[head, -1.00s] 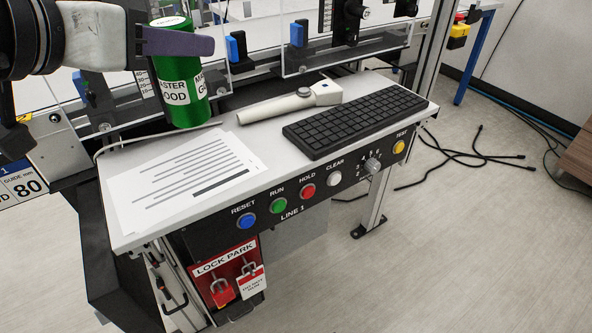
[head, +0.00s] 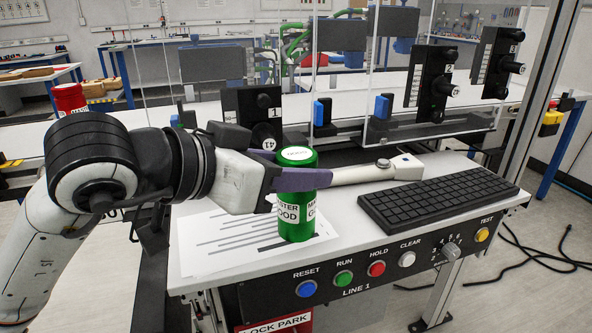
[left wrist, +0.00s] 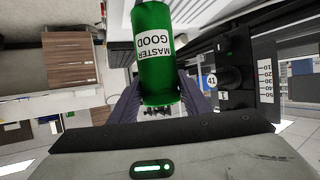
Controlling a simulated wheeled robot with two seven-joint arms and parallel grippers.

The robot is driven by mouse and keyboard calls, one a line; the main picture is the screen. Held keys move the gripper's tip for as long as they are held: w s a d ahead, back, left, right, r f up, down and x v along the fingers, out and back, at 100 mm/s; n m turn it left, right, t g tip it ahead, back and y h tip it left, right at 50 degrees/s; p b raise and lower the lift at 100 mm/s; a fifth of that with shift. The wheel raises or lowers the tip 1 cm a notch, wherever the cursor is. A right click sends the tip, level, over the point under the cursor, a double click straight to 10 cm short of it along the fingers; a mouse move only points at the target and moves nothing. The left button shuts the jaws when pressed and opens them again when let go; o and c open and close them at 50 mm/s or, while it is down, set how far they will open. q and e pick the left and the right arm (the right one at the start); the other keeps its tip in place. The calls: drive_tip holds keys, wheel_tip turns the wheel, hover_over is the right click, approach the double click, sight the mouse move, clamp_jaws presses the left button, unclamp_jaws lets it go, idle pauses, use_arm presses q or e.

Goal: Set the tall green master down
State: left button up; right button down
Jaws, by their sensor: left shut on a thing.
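The tall green master (head: 298,215) is a green cylinder with white labels and a white disc on its top. My left gripper (head: 303,180) comes in from the left and is shut around its upper part. The cylinder looks upright, and its lower end overlaps the right part of the printed sheet on the white shelf. I cannot tell whether its base touches the sheet. In the left wrist view the green master (left wrist: 158,75) sits between the two purple fingers, its label upside down. My right gripper is not in view.
A pale handheld device (head: 375,172) and a black keyboard (head: 437,203) lie right of the master on the shelf (head: 345,225). Coloured buttons line the front panel. Clear guards and black fixtures stand behind.

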use_arm(q)
drive_tip(key=shift+f+b, duration=0.15)
drive_tip(key=shift+b, duration=0.2)
drive_tip(key=o, duration=1.4)
drive_tip(key=v, duration=1.2)
drive_tip(key=shift+p, duration=0.3)
